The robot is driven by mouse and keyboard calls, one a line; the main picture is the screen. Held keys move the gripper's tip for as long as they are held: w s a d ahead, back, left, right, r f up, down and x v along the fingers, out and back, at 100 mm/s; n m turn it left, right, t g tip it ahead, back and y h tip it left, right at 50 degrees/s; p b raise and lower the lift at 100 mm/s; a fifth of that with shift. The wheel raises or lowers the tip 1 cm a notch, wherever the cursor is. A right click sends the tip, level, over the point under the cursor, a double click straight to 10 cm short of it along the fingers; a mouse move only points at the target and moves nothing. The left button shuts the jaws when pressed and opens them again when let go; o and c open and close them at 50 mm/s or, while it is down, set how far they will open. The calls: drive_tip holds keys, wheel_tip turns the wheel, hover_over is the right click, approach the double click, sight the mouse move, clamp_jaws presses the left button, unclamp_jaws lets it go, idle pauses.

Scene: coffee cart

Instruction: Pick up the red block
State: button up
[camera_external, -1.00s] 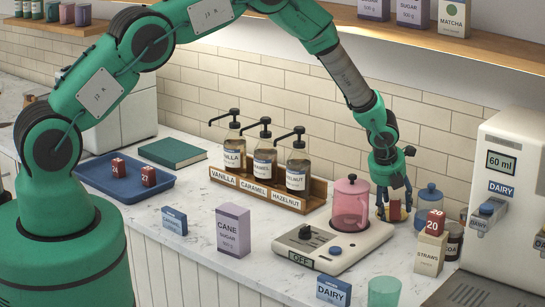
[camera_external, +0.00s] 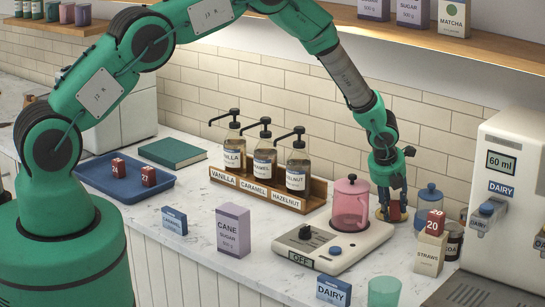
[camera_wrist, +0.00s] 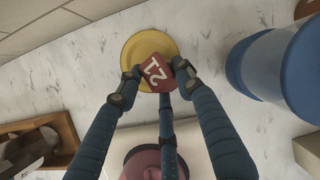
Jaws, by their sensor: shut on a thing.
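A red block (camera_wrist: 157,74) marked 21 is between my gripper's fingers in the wrist view. It sits over a round yellow dish or lid (camera_wrist: 150,47); I cannot tell whether they touch. In the external view the block (camera_external: 394,212) shows partly between the fingers, behind the pink jar. My gripper (camera_external: 393,207) points down and is shut on the block; it also shows in the wrist view (camera_wrist: 158,76). Other red blocks lie on the blue tray, one at left (camera_external: 118,167) and one at right (camera_external: 148,176). Another red block (camera_external: 435,222) marked 20 is on the straws box.
A pink lidded jar (camera_external: 350,205) on the scale (camera_external: 345,248) stands left of my gripper. A blue canister (camera_external: 428,200) and the straws box (camera_external: 429,255) stand to its right. The syrup rack (camera_external: 265,190) is further left. The blue tray (camera_external: 110,188) is at far left.

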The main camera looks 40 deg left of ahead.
sight(393, 200)
drive_tip(key=shift+r, duration=0.1)
wheel_tip(393, 200, up, 10)
drive_tip(key=shift+f, duration=0.1)
idle(0.6)
drive_tip(key=shift+w+f+b, duration=0.1)
drive_tip(key=shift+w+b, duration=0.05)
drive_tip(key=shift+b, duration=0.45)
drive_tip(key=shift+w+f+b, duration=0.1)
drive_tip(key=shift+w+b, duration=0.15)
drive_tip(key=shift+b, duration=0.5)
drive_tip(key=w+m+t+b, duration=0.1)
drive_tip(key=w+m+b, duration=0.1)
drive_tip(key=b, duration=0.4)
drive_tip(key=w+m+t+b, duration=0.1)
drive_tip(key=b, duration=0.3)
drive_tip(key=w+r+m+t+b, duration=0.1)
drive_tip(key=m+b, duration=0.1)
drive_tip(key=b, duration=0.3)
drive_tip(key=shift+w+d+h, duration=0.1)
drive_tip(key=shift+d+h, duration=0.1)
drive_tip(key=shift+h, duration=0.2)
drive_tip(key=shift+w+r+b, duration=0.1)
drive_tip(key=shift+r+b, duration=0.1)
drive_tip(key=shift+b, duration=0.15)
